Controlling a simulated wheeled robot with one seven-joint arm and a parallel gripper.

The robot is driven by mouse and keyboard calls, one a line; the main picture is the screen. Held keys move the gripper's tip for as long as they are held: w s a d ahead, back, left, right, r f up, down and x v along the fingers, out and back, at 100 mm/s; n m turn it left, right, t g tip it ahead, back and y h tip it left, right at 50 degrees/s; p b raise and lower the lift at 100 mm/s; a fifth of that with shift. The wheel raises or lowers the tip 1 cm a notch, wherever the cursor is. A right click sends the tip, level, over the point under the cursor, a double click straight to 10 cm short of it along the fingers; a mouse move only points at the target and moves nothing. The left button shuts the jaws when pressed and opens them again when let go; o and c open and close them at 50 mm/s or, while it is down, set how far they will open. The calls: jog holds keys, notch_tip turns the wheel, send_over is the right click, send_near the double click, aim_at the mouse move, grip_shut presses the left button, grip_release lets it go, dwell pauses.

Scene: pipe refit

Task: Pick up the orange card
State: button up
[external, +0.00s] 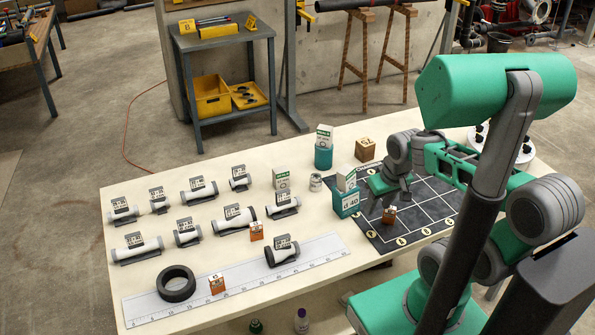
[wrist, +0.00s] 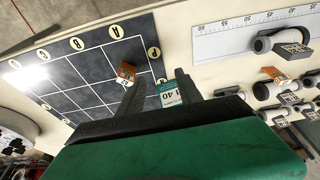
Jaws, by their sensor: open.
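Three small orange cards with white printed labels show in the external view. One orange card (external: 389,215) stands on the dark gridded mat (external: 432,222), just below my gripper (external: 387,200). Another orange card (external: 256,231) stands among the pipe pieces, and a third orange card (external: 216,285) is on the ruler strip. In the wrist view the card on the mat (wrist: 126,72) lies left of my fingers, in a grid cell near the mat's edge. My gripper (wrist: 157,92) is open and empty, its fingers apart above the mat, touching no card.
A teal box marked 40 (external: 346,204) stands at the mat's left edge, close to my gripper. Several labelled white pipe pieces (external: 234,220) and a black ring (external: 176,284) fill the table's left side.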

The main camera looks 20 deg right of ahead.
jog(key=m+g+y+p, duration=0.4)
jog(key=m+y, duration=0.6)
send_near(219, 275)
jog(key=w+d+f, duration=0.2)
jog(key=d+f, duration=0.1)
jog(key=d, duration=0.2)
jog(key=a+m+y, duration=0.1)
jog(key=a+m, duration=0.1)
jog(key=a, duration=0.1)
jog(key=s+a+f+m+y, duration=0.1)
jog(key=a+m, duration=0.1)
jog(key=a, duration=0.1)
jog(key=s+a+f+m+y+b, duration=0.1)
jog(key=a+m, duration=0.1)
jog(key=a, duration=0.1)
jog(key=shift+g, duration=0.3)
jog(key=shift+s+a+f+m, duration=0.25)
jog(key=shift+s+m, duration=0.15)
jog(key=shift+y, duration=0.3)
jog(key=x, duration=0.5)
jog(key=p+x, duration=0.1)
jog(key=x, duration=0.1)
jog(key=shift+w+a+f, duration=0.15)
jog(key=shift+w+a, duration=0.1)
jog(key=shift+a, duration=0.05)
jog(key=shift+d, duration=0.1)
grip_shut()
